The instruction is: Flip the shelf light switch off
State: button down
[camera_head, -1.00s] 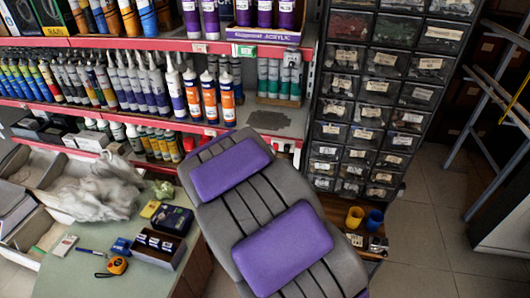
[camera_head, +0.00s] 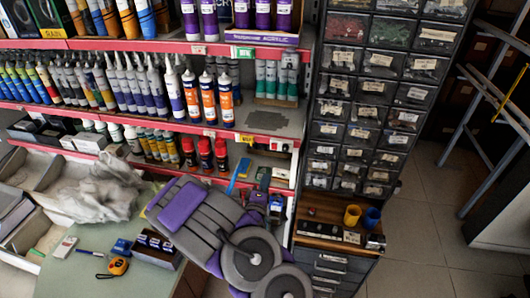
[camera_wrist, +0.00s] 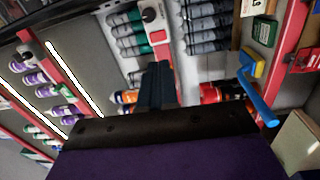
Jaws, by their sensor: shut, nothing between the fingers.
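A small white switch box (camera_head: 281,146) with a red part sits on the front edge of the lower red shelf in the head view. In the wrist view a white plate with a small dark and red part (camera_wrist: 154,22), apparently the same switch, lies beyond the fingertips. Its exact lever position is too small to tell. My gripper (camera_head: 264,178) is below the switch in the head view, and its dark fingers (camera_wrist: 158,68) are shut and empty, apart from the switch. Bright light strips (camera_wrist: 75,78) glow along the shelves in the wrist view.
A blue-handled brush (camera_head: 238,177) hangs left of my gripper; its handle (camera_wrist: 258,97) is right of the fingers in the wrist view. Red-and-black bottles (camera_head: 205,155) stand nearby. A drawer cabinet (camera_head: 365,95) rises on the right.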

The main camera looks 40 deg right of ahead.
jog(key=shift+a+r+n+t, duration=0.2)
jog(key=shift+n+t, duration=0.3)
jog(key=shift+w+d+b, duration=0.15)
jog(key=shift+d+b, duration=0.05)
jog(key=shift+b, duration=0.1)
jog(key=b, duration=0.9)
send_near(274, 146)
jog(key=x, duration=0.6)
jog(key=shift+d, duration=0.1)
jog(key=shift+w+d+r, duration=0.1)
jog(key=shift+w+d, duration=0.2)
jog(key=shift+r, duration=0.1)
